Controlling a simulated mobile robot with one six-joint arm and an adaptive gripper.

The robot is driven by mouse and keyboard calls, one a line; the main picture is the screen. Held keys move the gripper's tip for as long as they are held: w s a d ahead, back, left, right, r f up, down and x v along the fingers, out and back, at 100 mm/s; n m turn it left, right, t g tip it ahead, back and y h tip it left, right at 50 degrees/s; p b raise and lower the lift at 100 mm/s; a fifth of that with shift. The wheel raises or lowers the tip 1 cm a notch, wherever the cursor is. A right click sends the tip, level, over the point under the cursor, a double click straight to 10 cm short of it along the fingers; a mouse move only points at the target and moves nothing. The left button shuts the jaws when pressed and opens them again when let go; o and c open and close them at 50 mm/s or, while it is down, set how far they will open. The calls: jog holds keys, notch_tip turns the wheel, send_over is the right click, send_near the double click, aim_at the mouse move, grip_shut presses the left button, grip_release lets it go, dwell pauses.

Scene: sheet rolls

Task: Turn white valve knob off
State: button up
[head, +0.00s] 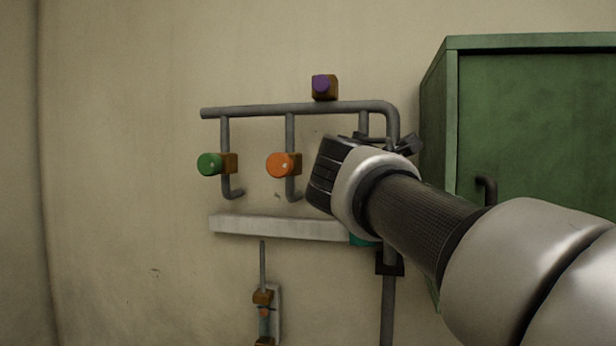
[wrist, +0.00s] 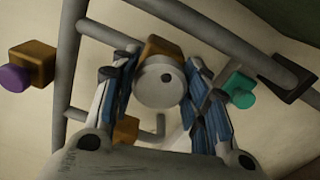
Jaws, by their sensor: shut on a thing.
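The white valve knob (wrist: 159,82) is a round disc with a small dark dot near its right edge, on a brown valve block (wrist: 160,47) in the wrist view. My gripper (wrist: 160,88) has its two blue-padded fingers on either side of the knob and is shut on it. In the head view my gripper (head: 362,150) is at the pipework, right of the orange knob (head: 280,165). My wrist and arm hide the white knob there.
A green knob (head: 210,164) is left of the orange one. A purple knob (head: 321,85) sits above the top pipe (head: 260,110). A teal knob (wrist: 238,90) is beside my right finger. A green cabinet (head: 540,130) stands close on the right. A pale ledge (head: 270,227) runs below.

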jog(key=shift+m, duration=0.4)
jog(key=o, duration=1.1)
jog(key=v, duration=1.2)
